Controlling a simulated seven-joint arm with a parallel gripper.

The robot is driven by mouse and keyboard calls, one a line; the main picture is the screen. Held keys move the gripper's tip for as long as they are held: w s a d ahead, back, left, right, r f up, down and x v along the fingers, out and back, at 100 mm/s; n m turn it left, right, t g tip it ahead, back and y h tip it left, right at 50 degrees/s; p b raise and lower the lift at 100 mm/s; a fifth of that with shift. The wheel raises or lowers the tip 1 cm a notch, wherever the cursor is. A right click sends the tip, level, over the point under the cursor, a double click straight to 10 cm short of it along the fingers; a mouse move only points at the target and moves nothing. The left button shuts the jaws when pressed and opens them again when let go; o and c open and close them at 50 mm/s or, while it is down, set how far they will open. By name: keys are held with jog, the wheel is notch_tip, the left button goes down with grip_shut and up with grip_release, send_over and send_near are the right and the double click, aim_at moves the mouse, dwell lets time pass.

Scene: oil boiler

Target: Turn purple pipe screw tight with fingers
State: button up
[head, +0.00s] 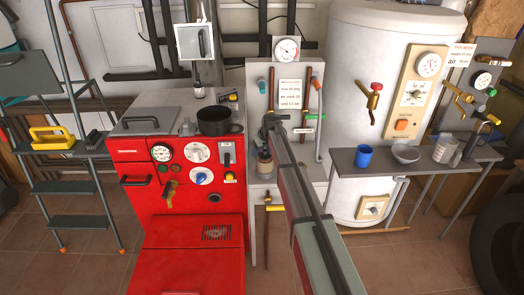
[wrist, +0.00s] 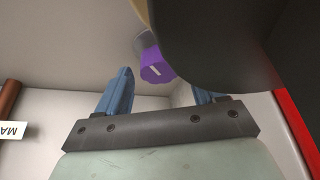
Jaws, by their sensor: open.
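The purple pipe screw (wrist: 155,67) shows in the wrist view as a small faceted purple cap with a pale mark on its face. It sits at the end of a greyish fitting, just beyond my fingertips. My gripper (wrist: 163,82) is open, with its two blue fingers apart and nothing between them. The right finger is partly hidden by a large dark rounded shape (wrist: 235,45). I cannot tell whether a finger touches the screw. In the head view my arm reaches to the pale panel beside the red boiler, and I cannot make out the purple screw there.
The red boiler (head: 175,185) stands left of the arm, with a black pot (head: 219,121) on top. The pale panel (head: 258,85) carries pipes and a gauge (head: 287,49). A white tank (head: 350,60) and a grey table (head: 360,163) stand to the right.

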jog(key=shift+r, duration=0.1)
jog(key=v, duration=1.3)
jog(key=shift+r, duration=0.3)
jog(key=shift+s+d, duration=0.1)
jog(key=shift+s, duration=0.05)
jog(key=w+d, duration=0.3)
jog(key=d, duration=0.2)
jog(key=a+f+n, duration=0.2)
jog(key=f, duration=0.2)
jog(key=w+a+f+n+g+y, duration=0.1)
jog(key=a+f+n, duration=0.1)
jog(key=f, duration=0.2)
jog(key=a+f+n+y, duration=0.1)
jog(key=a+f+n, duration=0.2)
jog(key=f, duration=0.2)
jog(key=shift+w+g, duration=0.4)
jog(key=shift+c, duration=0.5)
